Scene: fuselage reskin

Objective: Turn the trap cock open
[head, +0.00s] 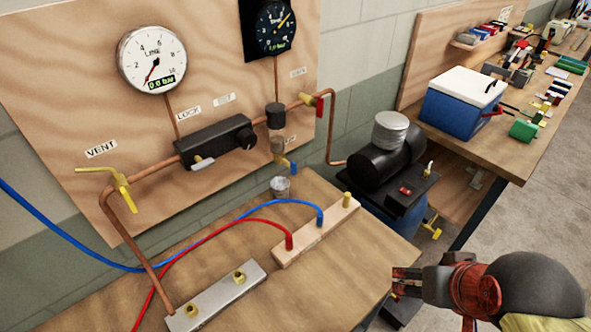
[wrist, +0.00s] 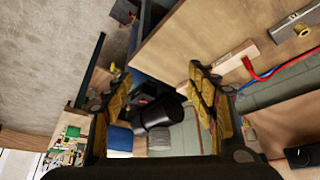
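The trap hangs under the copper pipe on the wooden panel, with a dark top (head: 275,116) and a paler bowl (head: 278,147) below. A small cock with a blue handle (head: 291,167) sits at its lower end; the handle slants down to the right. A small metal cup (head: 281,187) stands on the bench under it. My gripper (head: 397,282) is at the lower right, beyond the bench's right edge and well apart from the cock. In the wrist view my gripper (wrist: 158,78) has its fingers spread with nothing held between them. I cannot make out the cock in the wrist view.
The bench (head: 345,238) carries a wooden block (head: 316,233) with red and blue hoses and a metal bar (head: 215,297). A yellow vent lever (head: 121,187) and red-handled valve (head: 319,107) are on the pipe. A black compressor (head: 382,165) stands right of the bench.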

